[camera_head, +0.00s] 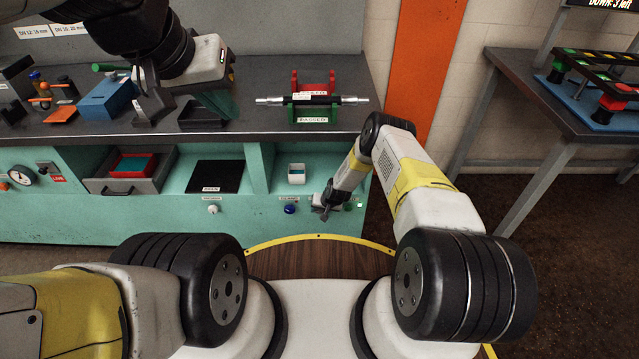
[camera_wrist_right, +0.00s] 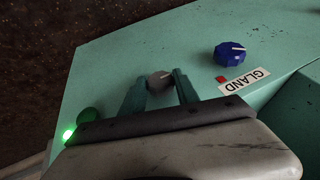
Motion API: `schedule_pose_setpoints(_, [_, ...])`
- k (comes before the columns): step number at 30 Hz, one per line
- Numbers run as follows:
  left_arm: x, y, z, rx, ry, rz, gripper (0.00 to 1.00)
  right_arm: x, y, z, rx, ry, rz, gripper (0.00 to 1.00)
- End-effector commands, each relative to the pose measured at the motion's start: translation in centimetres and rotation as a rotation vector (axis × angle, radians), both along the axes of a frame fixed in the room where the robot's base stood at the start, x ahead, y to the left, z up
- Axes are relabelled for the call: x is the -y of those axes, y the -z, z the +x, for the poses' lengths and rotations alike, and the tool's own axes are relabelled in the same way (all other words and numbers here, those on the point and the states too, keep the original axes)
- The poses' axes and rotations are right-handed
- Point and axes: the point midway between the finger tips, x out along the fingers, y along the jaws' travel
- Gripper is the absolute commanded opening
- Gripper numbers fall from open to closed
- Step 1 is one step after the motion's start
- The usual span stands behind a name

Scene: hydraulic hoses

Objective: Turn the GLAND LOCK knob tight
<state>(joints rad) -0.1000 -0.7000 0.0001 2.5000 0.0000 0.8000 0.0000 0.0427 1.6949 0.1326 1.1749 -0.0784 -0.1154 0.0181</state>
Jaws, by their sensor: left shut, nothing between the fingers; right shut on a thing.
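A blue knob (camera_head: 290,209) with a pale pointer line sits on the teal bench front; it also shows in the right wrist view (camera_wrist_right: 230,53). Beside it is a white label (camera_wrist_right: 244,81) on which I read GLAND. A smaller grey knob (camera_wrist_right: 160,79) is on the same panel, between the fingertips of my right gripper (camera_wrist_right: 161,84). The right gripper is shut on it. In the head view the right gripper (camera_head: 322,211) hides this knob. My left gripper (camera_head: 216,107) is shut and empty above the bench top.
A green button (camera_wrist_right: 89,115) and a lit green lamp (camera_wrist_right: 68,136) are by the right gripper. A white knob (camera_head: 213,209) is further left. On the bench (camera_head: 260,124) a black hose (camera_head: 315,100) lies across red and green stands. An open drawer (camera_head: 112,184) juts out left.

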Motion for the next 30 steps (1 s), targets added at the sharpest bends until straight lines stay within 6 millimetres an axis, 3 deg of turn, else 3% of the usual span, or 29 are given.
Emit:
schedule_pose_setpoints(5, [0.0,0.0,0.0,0.0,0.0,0.0,0.0,-0.1,0.2,-0.4,-0.008,-0.002,0.0,0.0])
schedule_pose_setpoints(6, [0.0,0.0,0.0,0.0,0.0,0.0,0.0,-0.1,0.2,-0.3,-0.008,-0.002,0.0,0.39])
schedule_pose_setpoints(9, [0.0,0.0,0.0,0.0,0.0,0.0,0.0,-0.1,0.2,-0.3,-0.007,-0.002,-0.001,0.58])
schedule_pose_setpoints(20, [0.0,0.0,0.0,0.0,0.0,0.0,0.0,0.0,-0.2,-0.1,-0.002,0.0,-0.001,0.59])
schedule_pose_setpoints(30, [0.0,0.0,0.0,0.0,0.0,0.0,0.0,1.1,-4.1,-1.8,-0.003,-0.001,0.0,0.59])
